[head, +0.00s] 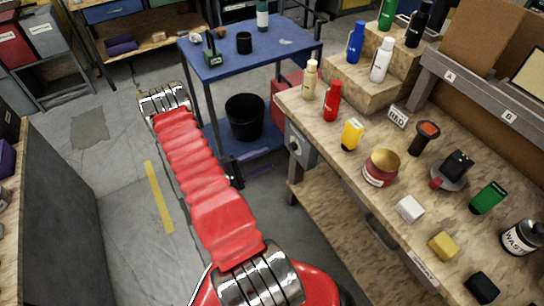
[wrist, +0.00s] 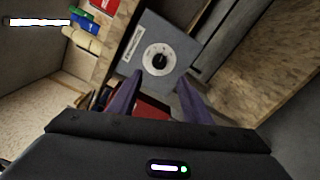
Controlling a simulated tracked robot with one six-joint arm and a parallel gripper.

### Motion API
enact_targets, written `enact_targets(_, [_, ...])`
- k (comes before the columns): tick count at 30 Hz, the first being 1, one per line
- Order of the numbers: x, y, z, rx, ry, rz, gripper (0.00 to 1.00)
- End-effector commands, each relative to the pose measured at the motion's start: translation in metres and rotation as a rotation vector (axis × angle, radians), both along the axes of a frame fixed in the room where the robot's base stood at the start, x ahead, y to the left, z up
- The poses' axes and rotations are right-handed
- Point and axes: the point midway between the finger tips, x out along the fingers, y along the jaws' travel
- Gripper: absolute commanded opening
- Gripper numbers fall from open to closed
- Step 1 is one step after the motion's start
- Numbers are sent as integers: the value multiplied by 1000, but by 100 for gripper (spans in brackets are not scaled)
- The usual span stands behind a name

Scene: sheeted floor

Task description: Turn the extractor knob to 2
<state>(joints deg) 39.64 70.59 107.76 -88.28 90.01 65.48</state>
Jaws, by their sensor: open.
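The extractor knob (wrist: 160,59) is a dark knob on a round white dial, mounted on a grey box (wrist: 185,45) with a small white label. In the wrist view it lies just beyond my fingertips, roughly centred between them. The dial's numbers and the knob's setting are too small to read. In the head view the grey box (head: 303,153) is on the end of the workbench, with the dial seen edge-on. My gripper (wrist: 160,80) is open, its two purple fingers apart and empty. In the head view my gripper (head: 264,157) is left of the box, partly hidden by my arm.
The wooden workbench (head: 405,165) at right carries bottles, jars and tools. A blue cart (head: 270,50) with a black bin (head: 245,115) stands behind my gripper. A grey cabinet (head: 55,210) is at left. The floor between is clear.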

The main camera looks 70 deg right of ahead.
Motion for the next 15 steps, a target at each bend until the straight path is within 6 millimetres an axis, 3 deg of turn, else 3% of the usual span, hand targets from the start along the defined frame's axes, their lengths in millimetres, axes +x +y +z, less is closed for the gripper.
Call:
enact_targets(6, [19, 21, 0, 0, 0, 2, 45])
enact_targets(15, [24, 28, -1, 0, 0, -1, 45])
